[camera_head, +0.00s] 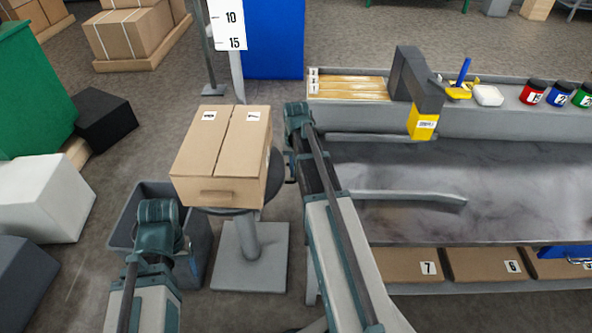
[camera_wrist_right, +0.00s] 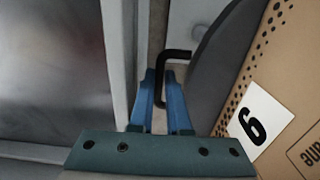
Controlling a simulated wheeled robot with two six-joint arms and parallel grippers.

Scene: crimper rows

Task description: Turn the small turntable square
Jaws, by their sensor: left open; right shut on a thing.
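The small turntable has a dark round plate (camera_head: 276,180) on a grey pedestal with a square foot (camera_head: 250,267). A brown cardboard box (camera_head: 220,155) sits on the plate, looking slightly turned, and hides most of it. My right gripper (camera_wrist_right: 164,82) is shut on a thin black bent handle (camera_wrist_right: 176,54) beside the plate (camera_wrist_right: 222,45). In the head view its fingers (camera_head: 291,170) are small, just right of the box. My left gripper (camera_head: 189,245) is open and empty, low in front of the box and over the grey bin; its fingers show only in part.
A workbench (camera_head: 480,190) with a grey marbled top stands close on the right, numbered boxes (camera_head: 412,264) beneath it. A dark grey bin (camera_head: 195,225) stands below the left gripper. A white block (camera_head: 40,200) and a black box (camera_head: 104,120) lie left.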

